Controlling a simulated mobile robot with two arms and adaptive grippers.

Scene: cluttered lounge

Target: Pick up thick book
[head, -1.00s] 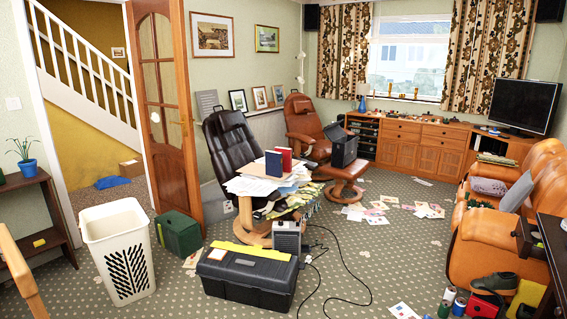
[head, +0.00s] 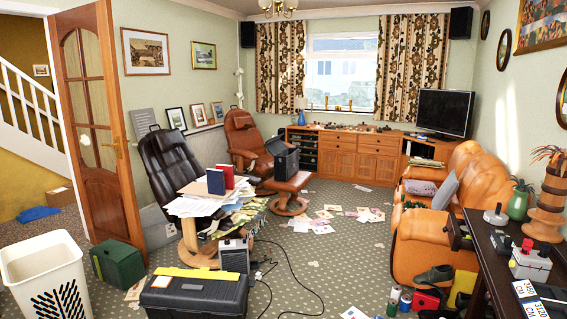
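Two upright books stand on a heap of papers (head: 205,203) on the dark brown recliner (head: 170,163). One is a blue book (head: 215,181) and beside it on the right is a red book (head: 228,176). They are small in the view, and I cannot tell which one is the thick book. Neither of my grippers is in view.
A black toolbox (head: 195,297) and a grey box with cables (head: 234,256) lie on the floor before the recliner. A white basket (head: 47,278) and green box (head: 119,263) are at left. A cluttered dark table (head: 500,262) is at right. Patterned carpet is open mid-room.

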